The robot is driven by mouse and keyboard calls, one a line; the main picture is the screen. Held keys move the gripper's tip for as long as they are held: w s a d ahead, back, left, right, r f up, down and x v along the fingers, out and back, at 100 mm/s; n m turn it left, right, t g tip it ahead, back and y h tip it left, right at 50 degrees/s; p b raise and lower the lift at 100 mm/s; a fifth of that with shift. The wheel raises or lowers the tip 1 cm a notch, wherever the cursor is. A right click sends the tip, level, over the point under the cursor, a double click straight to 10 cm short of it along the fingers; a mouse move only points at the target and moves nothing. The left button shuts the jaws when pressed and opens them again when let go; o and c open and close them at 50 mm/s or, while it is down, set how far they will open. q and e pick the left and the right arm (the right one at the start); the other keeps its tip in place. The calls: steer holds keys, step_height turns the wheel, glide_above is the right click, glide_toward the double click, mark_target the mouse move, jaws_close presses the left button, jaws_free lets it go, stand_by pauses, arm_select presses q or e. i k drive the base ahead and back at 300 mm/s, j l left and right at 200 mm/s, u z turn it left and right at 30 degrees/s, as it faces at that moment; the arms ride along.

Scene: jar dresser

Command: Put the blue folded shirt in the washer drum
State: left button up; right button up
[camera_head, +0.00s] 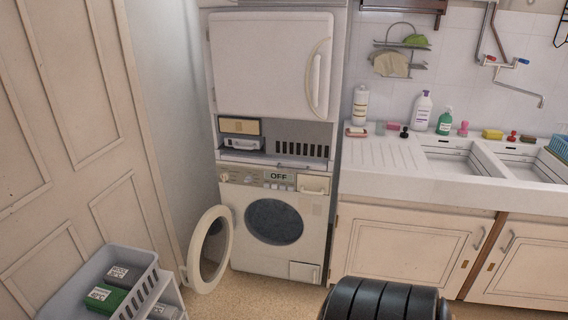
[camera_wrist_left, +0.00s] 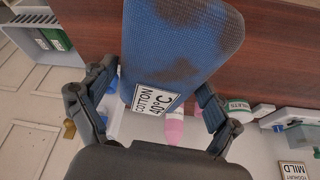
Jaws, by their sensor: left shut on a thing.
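The blue folded shirt (camera_wrist_left: 185,40) is in the left wrist view. It has dark patches and a white label reading "COTTON 40°C". My left gripper (camera_wrist_left: 155,85) is shut on it, with a finger at each side. The shirt does not show in the head view, nor does the left gripper. The white washer (camera_head: 254,185) stands in the head view under a second white machine. Its round door (camera_head: 211,249) is swung open to the left. The drum opening (camera_head: 273,222) is uncovered and dark inside; its contents cannot be made out. My right gripper is in neither view.
The sink counter (camera_head: 390,178) with several bottles is to the right. Floor (camera_head: 262,288) is clear before the washer. The wrist view shows a brown wooden surface (camera_wrist_left: 270,45) and a pink-and-white bottle (camera_wrist_left: 174,130).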

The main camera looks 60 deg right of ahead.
mark_target(283, 232)
steer(key=z, duration=1.6)
steer(key=i+z, duration=0.25)
steer(key=z, duration=0.2)
steer(key=i+z, duration=0.25)
steer(key=z, duration=0.25)
steer(key=i+j+z, duration=0.15)
steer(key=z, duration=0.3)
steer(key=i+j, duration=0.05)
